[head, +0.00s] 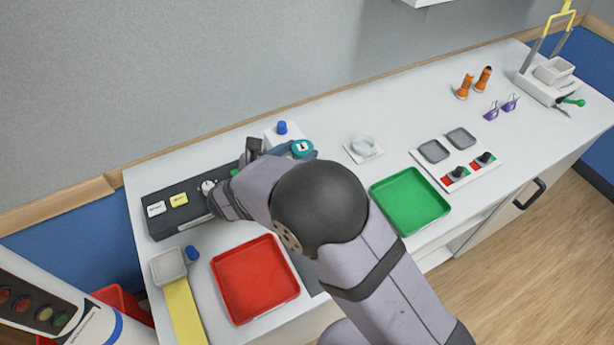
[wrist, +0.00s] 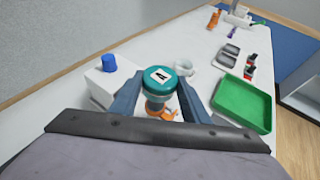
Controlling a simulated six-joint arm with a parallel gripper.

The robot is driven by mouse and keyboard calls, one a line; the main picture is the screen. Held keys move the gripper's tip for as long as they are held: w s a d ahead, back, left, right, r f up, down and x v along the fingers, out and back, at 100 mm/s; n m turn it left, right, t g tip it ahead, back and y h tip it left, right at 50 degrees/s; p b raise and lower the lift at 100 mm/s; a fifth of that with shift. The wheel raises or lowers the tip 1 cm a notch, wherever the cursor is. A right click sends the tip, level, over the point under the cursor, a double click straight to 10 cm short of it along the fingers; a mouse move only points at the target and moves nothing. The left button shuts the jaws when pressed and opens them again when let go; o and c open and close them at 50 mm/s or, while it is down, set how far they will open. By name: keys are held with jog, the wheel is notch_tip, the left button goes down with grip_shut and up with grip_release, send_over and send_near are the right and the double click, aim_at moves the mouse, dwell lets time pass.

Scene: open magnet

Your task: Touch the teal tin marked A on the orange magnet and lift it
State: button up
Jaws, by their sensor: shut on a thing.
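The teal tin (wrist: 161,76) has a white label marked A on its round top and sits between my gripper's fingertips (wrist: 160,86). My gripper is shut on it. In the head view the tin (head: 302,147) shows beside the finger, past my wrist. The orange magnet (wrist: 168,114) shows partly below the tin in the wrist view, between the fingers. Much of it is hidden by the tin and my gripper. I cannot tell whether the tin touches it.
A white box with a blue knob (head: 282,128) stands just left of the tin. A dark panel (head: 160,224), a red tray (head: 255,280) and a green tray (head: 411,201) lie around my arm. A clear round dish (head: 364,147) is to the right. The far right counter has free room.

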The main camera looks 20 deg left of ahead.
jog(key=shift+r+p, duration=1.65)
jog(key=shift+r, duration=0.85)
